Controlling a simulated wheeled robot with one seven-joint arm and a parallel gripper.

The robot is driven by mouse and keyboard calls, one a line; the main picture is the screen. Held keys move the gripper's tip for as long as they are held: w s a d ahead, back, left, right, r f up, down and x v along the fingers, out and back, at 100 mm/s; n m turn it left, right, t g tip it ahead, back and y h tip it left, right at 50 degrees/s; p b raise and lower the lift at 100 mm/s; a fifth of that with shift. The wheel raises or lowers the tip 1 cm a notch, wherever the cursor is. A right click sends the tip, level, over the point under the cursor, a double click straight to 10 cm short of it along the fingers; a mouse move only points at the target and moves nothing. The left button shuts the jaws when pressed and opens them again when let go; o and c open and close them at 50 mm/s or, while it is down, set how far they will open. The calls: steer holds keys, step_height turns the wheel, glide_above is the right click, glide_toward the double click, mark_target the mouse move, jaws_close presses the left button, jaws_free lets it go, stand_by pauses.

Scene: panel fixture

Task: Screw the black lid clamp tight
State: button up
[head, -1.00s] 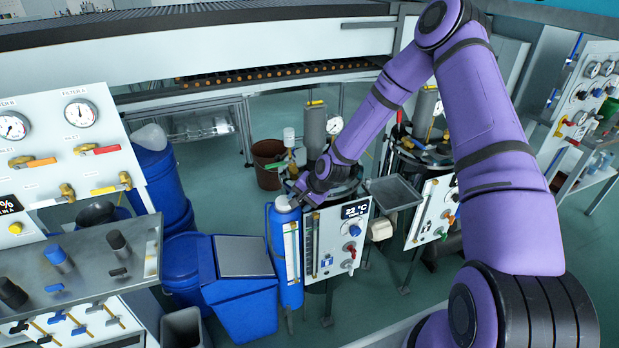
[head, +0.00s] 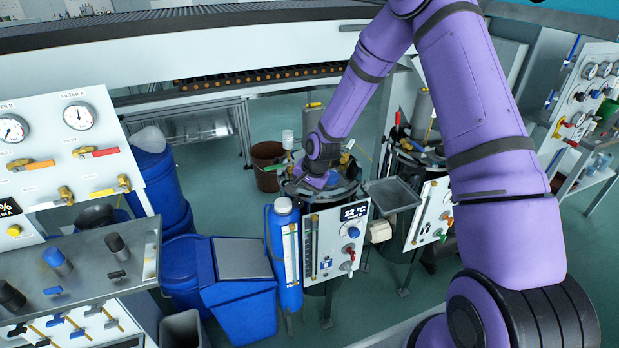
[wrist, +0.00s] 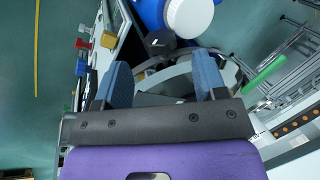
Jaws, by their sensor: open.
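In the wrist view, a small black knob-like part (wrist: 159,42), apparently the black lid clamp, sits at the rim of the grey vessel lid (wrist: 178,70). My gripper (wrist: 162,62) has its two blue fingers spread wide, with nothing held between them. The black part lies just beyond the fingertips, roughly in line with the gap; I cannot tell the height between them. In the head view, my gripper (head: 312,181) is low over the left side of the near vessel's lid. The clamp is not clearly visible there, and my wrist covers part of the lid.
A blue cylinder with a white cap (head: 284,250) stands left of the vessel's instrument panel (head: 336,242). The white cap (wrist: 190,15) is close beyond the fingers. A green handle (wrist: 264,75) is to the right. A grey tray (head: 393,195) and a second vessel stand right.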

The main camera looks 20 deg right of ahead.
steer(key=shift+v, duration=2.95)
steer(key=shift+s, duration=0.1)
